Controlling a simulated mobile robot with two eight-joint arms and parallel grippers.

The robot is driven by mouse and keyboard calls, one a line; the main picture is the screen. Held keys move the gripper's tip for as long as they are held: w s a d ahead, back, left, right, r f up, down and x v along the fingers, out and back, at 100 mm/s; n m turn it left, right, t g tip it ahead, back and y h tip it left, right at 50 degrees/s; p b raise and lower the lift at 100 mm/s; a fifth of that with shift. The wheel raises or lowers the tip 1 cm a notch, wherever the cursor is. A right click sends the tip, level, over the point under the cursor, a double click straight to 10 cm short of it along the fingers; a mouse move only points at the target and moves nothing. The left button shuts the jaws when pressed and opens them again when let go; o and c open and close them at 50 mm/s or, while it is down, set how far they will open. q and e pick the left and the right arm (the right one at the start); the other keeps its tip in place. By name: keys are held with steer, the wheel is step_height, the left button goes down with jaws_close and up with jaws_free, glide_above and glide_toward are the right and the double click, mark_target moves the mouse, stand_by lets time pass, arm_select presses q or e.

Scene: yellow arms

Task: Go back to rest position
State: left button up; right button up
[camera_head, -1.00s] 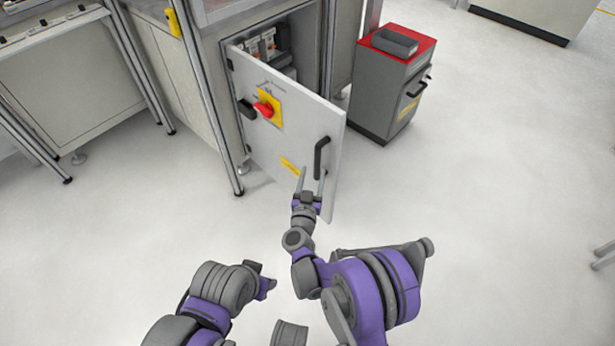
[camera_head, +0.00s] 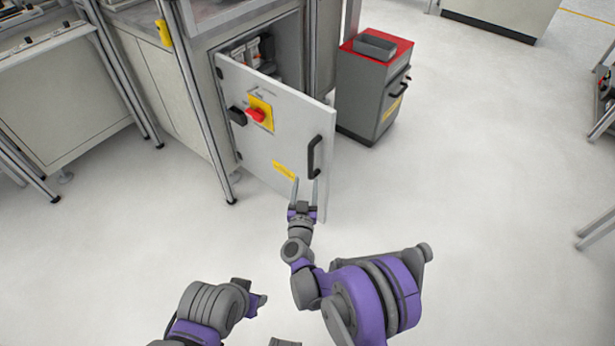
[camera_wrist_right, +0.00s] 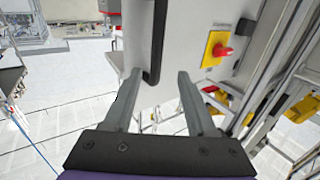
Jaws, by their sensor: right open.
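My right gripper (camera_head: 305,190) is open and empty in front of the lower part of an open cabinet door. In the head view its fingers point up toward the black door handle (camera_head: 314,156), just below it. The right wrist view shows my two spread fingers (camera_wrist_right: 155,95) with the black handle (camera_wrist_right: 155,45) beyond them, and nothing held between them. Whether a finger touches the door cannot be told. My left arm shows at the bottom of the head view, but its fingers cannot be made out.
The grey cabinet door (camera_head: 265,150) stands ajar, with a red switch on a yellow plate (camera_head: 259,113). A grey drawer cart with a red top (camera_head: 392,50) stands behind it to the right. Metal frame legs (camera_head: 200,110) stand left.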

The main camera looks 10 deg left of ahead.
steer(key=s+d+r+n+g+y, duration=0.3)
steer(key=s+d+r+g, duration=0.25)
steer(key=d+r, duration=0.55)
steer(key=s+d+f+m+g+h, duration=0.1)
steer(key=s+d+m+g+h, duration=0.15)
steer(key=s+d, duration=0.6)
steer(key=s+d+f+m+g+h+p, duration=0.1)
steer(key=s+d+f+g, duration=0.3)
steer(key=s, duration=0.8)
steer(key=s+d+r+m+g+h, duration=0.1)
steer(key=s+d+g+h, duration=0.1)
steer(key=s+d, duration=0.75)
arm_select(q)
step_height(320, 180, up, 27)
steer(key=t+p, duration=0.1)
steer(key=p, duration=2.2)
steer(key=shift+w+r, duration=0.15)
steer(key=shift+w, duration=0.3)
arm_select(e)
step_height(320, 180, up, 26)
steer(key=a+t, duration=0.1)
steer(key=shift+w+a+t, duration=0.25)
steer(key=shift+a+t, duration=0.05)
